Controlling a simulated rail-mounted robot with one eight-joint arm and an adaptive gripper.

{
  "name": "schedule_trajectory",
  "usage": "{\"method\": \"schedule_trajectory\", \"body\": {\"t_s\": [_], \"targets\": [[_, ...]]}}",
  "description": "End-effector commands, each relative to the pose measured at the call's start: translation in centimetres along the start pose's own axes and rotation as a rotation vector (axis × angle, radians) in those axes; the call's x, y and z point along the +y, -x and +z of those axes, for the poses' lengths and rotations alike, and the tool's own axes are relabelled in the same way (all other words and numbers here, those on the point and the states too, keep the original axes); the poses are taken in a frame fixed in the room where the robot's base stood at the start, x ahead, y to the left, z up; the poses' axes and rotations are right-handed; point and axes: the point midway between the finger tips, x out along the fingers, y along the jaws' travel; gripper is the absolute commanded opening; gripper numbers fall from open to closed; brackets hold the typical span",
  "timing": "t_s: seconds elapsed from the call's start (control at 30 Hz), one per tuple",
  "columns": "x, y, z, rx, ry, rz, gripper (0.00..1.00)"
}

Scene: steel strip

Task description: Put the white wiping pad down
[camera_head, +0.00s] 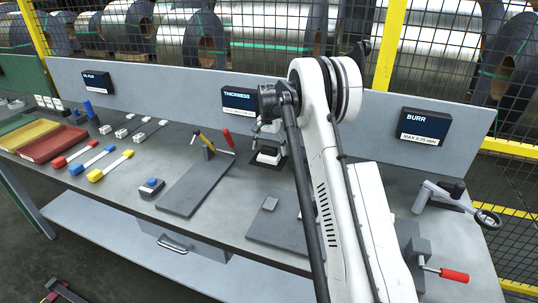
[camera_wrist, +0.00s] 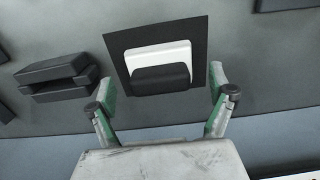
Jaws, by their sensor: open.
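The white wiping pad (camera_wrist: 165,54) has a black grip block on its near side. It lies on a dark square mat (camera_wrist: 199,32) on the grey bench in the wrist view. In the head view the pad (camera_head: 268,156) shows below my gripper, near the back panel. My gripper (camera_wrist: 160,88) is open, with one green-lined finger on each side of the pad's black grip. Gaps show between both fingers and the grip. In the head view my gripper (camera_head: 268,132) is small and partly hidden by my arm.
A dark stacked block (camera_wrist: 55,77) sits left of the mat in the wrist view. A grey plate with a red-handled clamp (camera_head: 198,185) lies left of the pad. The thickness display (camera_head: 239,100) stands behind it. A flat grey plate (camera_head: 275,222) lies in front.

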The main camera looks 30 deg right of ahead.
Motion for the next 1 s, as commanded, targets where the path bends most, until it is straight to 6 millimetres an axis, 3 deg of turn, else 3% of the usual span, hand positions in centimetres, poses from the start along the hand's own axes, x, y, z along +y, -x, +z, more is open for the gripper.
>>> {"method": "schedule_trajectory", "body": {"t_s": [0.3, 0.67, 0.77, 1.0], "targets": [[0.0, 6.4, 0.0, 0.000, 0.000, 0.000, 0.88], [0.0, 10.0, 0.5, 0.005, 0.008, -0.003, 0.88], [-0.1, 11.6, 1.8, 0.020, 0.034, -0.012, 0.88], [0.2, 17.3, 7.7, 0.088, 0.140, -0.051, 0.88]]}}
